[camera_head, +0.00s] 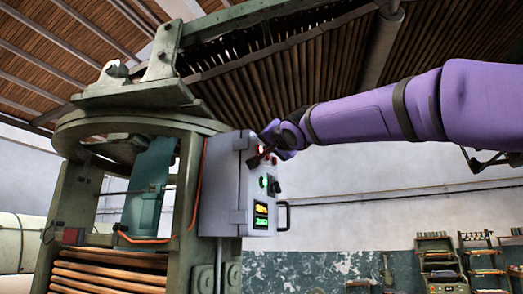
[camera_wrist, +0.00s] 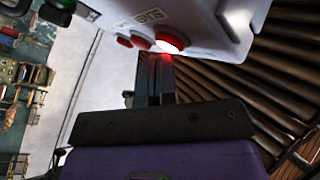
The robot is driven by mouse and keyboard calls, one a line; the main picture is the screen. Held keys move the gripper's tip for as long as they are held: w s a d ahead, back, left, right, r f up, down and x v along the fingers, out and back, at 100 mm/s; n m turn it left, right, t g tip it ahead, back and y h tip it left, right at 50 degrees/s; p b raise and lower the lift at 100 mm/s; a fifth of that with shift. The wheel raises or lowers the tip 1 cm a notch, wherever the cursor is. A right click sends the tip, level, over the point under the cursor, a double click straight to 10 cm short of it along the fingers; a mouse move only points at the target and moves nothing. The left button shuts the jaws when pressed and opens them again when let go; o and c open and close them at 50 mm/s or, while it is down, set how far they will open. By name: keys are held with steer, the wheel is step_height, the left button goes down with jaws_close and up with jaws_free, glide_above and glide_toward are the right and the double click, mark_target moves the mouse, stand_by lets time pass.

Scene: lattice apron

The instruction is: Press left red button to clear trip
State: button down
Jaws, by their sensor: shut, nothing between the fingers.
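A grey control box (camera_head: 222,185) is mounted on the green machine frame. A lit red button (camera_head: 261,149) sits at the upper left of its front panel and glows in the wrist view (camera_wrist: 170,43). Other unlit red buttons (camera_wrist: 139,41) sit beside it in a row. My gripper (camera_head: 261,158) is at the upper part of the panel, close to the lit button. In the wrist view its shut, empty fingers (camera_wrist: 154,62) end just by the lit button, with red light on them. I cannot tell whether they touch it.
Lower on the panel are a green light (camera_head: 263,182), a black knob (camera_head: 276,187) and a display (camera_head: 261,215). A black handle (camera_head: 285,216) sticks out at the right. An orange cable (camera_head: 199,180) runs along the box's left. Shelves (camera_head: 440,260) stand far right.

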steer(key=shift+a, duration=0.2)
steer(key=shift+d, duration=0.1)
stand_by(0.4)
steer(key=shift+s+d, duration=0.25)
steer(key=shift+d, duration=0.6)
steer(key=d, duration=0.1)
steer(key=s+d, duration=0.1)
steer(key=d, duration=0.2)
steer(key=shift+s+d, duration=0.3)
steer(key=shift+s, duration=0.05)
stand_by(0.7)
